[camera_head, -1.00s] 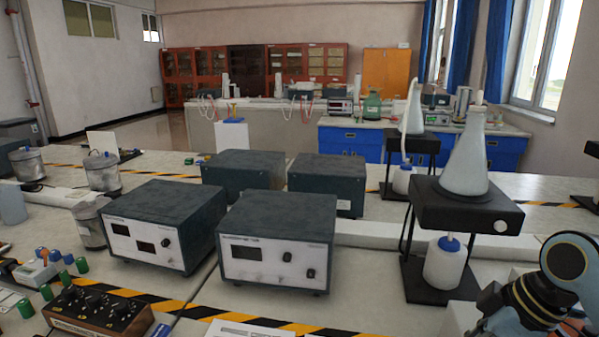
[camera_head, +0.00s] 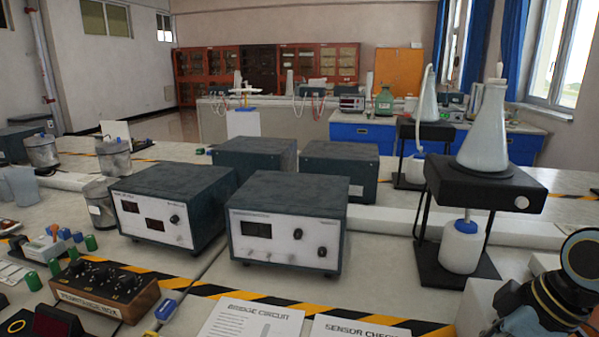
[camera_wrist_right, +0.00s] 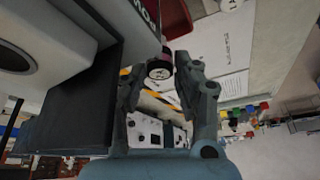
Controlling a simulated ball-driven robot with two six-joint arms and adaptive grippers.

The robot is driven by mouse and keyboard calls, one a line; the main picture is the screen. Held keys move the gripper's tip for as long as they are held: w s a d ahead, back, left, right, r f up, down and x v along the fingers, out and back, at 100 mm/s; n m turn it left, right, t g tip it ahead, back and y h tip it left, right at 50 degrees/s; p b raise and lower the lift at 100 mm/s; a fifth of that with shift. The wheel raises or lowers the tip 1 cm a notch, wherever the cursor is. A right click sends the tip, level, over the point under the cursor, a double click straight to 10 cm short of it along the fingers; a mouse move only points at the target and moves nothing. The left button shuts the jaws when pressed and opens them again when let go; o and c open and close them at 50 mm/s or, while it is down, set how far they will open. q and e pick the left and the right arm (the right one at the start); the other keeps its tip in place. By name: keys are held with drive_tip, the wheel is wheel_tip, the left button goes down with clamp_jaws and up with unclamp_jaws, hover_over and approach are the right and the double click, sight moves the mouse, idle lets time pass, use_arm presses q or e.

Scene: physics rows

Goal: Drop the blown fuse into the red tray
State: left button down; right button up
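A dark red tray (camera_wrist_right: 172,16) shows at the top of the right wrist view, partly cut off. My right gripper (camera_wrist_right: 160,68) is open in that view. A small dark cylinder (camera_wrist_right: 159,69) with a pale round end appears between or just beyond its fingertips; I cannot tell whether they touch it or whether it is the blown fuse. In the head view my right arm enters at the bottom right, and its fingers are not clearly visible. My left gripper is not in view. I cannot pick out the fuse or the red tray in the head view.
Two instrument boxes (camera_head: 289,224) (camera_head: 170,208) stand mid-bench. A black stand (camera_head: 484,187) with a flask (camera_head: 485,140) is close to my right arm. A wooden knob box (camera_head: 105,288) sits at left. Printed sheets (camera_head: 252,318) lie at the front edge.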

drive_tip(key=o, duration=0.4)
drive_tip(key=v, duration=1.2)
